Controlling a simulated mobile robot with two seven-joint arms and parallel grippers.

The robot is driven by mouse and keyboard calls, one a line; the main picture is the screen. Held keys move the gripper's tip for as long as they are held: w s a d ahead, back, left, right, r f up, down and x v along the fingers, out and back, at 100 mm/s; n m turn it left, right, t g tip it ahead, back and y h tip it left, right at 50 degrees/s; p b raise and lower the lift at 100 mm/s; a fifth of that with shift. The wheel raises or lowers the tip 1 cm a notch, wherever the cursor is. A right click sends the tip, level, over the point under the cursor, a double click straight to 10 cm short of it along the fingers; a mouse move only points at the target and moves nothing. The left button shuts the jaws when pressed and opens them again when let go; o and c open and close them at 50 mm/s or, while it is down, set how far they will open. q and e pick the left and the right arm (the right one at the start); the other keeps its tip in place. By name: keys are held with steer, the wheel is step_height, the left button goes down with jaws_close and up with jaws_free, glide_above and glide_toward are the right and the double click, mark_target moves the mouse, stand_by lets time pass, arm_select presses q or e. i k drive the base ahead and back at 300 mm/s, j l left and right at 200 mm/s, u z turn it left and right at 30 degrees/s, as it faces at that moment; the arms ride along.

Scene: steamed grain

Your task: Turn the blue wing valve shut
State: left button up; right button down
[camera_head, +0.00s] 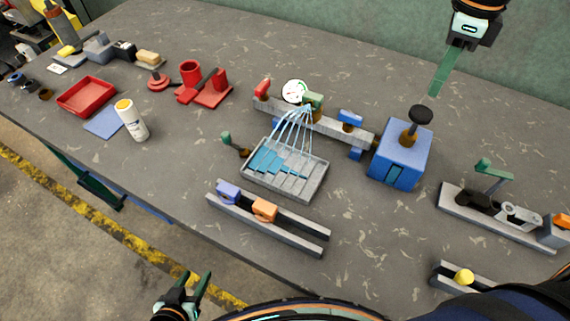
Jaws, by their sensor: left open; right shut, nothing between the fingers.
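The blue wing valve (350,117) sits on top of the grey pipe bar (328,124), towards its right end, beside the blue box (398,160). A red handle (263,87), a round dial gauge (294,90) and a green handle (313,100) are on the same bar further left. Pale blue streams (290,130) run from near the green handle into a grey slotted tray (310,190). My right gripper (434,93) is shut and empty, pointing down, above and right of the blue wing valve and apart from it. My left gripper (194,283) is open and empty, off the table's front edge.
The blue box carries a dark knob (420,114) on a brass stem. A rail with purple and orange sliders (265,210) lies in front of the tray. A green-handled clamp fixture (490,205) stands right. Red parts, a red tray (86,97) and a white bottle (131,120) are left.

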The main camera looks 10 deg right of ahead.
mark_target(350, 119)
steer(key=k+j, duration=0.55)
steer(key=j, duration=0.15)
steer(key=k+j, duration=0.6)
steer(key=j, duration=0.15)
